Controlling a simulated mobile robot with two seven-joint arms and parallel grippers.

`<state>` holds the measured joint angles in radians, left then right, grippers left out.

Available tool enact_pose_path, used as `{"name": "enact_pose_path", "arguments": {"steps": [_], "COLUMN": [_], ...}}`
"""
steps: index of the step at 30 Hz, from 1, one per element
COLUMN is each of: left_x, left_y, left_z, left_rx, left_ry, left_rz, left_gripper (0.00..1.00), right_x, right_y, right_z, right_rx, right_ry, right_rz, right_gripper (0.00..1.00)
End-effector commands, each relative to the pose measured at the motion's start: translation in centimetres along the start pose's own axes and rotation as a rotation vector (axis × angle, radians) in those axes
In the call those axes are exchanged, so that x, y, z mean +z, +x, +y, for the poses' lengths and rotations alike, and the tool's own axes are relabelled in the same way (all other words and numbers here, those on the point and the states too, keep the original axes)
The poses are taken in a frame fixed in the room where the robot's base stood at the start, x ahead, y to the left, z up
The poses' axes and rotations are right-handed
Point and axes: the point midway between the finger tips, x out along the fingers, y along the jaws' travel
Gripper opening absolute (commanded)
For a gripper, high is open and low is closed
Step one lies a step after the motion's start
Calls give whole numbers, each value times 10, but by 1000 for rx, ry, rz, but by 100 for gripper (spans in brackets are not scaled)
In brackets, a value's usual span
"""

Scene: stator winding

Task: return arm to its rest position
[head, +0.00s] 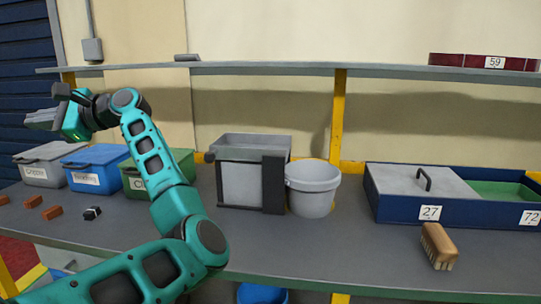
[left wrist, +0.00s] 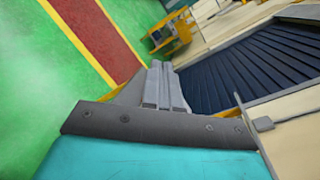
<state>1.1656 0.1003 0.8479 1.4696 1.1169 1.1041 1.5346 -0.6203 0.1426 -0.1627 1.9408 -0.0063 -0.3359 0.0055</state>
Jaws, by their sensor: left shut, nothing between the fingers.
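My left arm (head: 155,165) is teal with black joints and rises from the bottom left of the head view, bent at the elbow. My left gripper (head: 42,119) points left, raised above the labelled boxes and clear of them. In the left wrist view its grey fingers (left wrist: 163,88) are together with nothing between them. My right gripper is in neither view.
A grey workbench (head: 340,245) holds a grey box (head: 42,172), a blue box (head: 98,162), a partly hidden green box (head: 137,187), a bucket (head: 313,190), a blue tray (head: 400,212) and a brush (head: 438,246). A shelf (head: 270,69) runs along the wall.

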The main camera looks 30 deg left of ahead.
Motion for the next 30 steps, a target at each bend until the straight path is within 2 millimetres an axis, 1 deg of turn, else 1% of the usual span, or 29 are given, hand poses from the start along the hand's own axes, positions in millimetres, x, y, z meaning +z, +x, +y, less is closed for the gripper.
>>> {"name": "enact_pose_path", "arguments": {"steps": [1,2,3,5,7,8,9,11,12,14,15,17,18,20,21,23,24,26,27,28,29,30], "left_x": [3,6,7,5,-3,-9,-18,-34,-47,-69,-85,-109,-125,-148,-162,-182,-193,-208,-216,-222,-226,-231], "left_y": [-10,-17,-29,-50,-81,-95,-115,-147,-168,-200,-221,-252,-270,-294,-308,-327,-337,-350,-356,-361,-364,-368], "left_z": [-6,-11,-17,-25,-31,-32,-32,-27,-21,-7,6,31,50,82,106,143,170,212,241,263,286,316], "left_rx": [-110,-171,-251,-368,-498,-553,-625,-729,-797,-896,-959,-1053,-1112,-1194,-1248,-1323,-1372,-1439,-1484,1448,1409,1360], "left_ry": [123,193,290,436,606,678,774,913,1003,1135,1216,1331,1399,1487,1536,1596,1628,1659,1670,-1596,-1520,-1418], "left_rz": [-104,-162,-242,-364,-510,-575,-662,-799,-893,-1039,-1139,-1296,-1401,-1558,-1662,-1821,-1930,-2094,-2205,2185,2162,2131], "left_gripper": [0,0,0,0,0,0,0,0,0,0,0,0,0,0,0,0,0,0,0,0,0,0], "right_x": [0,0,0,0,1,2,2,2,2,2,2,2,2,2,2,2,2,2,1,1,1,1], "right_y": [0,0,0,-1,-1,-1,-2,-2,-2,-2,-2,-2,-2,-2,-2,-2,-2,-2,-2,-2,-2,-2], "right_z": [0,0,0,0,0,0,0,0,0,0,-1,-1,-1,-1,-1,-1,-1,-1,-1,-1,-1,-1], "right_rx": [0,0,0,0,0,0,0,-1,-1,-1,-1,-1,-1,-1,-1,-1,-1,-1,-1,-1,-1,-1], "right_ry": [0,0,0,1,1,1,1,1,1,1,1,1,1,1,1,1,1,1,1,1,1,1], "right_rz": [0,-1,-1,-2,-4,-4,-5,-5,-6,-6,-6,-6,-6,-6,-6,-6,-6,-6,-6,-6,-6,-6], "right_gripper": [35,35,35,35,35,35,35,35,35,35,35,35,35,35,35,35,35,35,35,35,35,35]}}
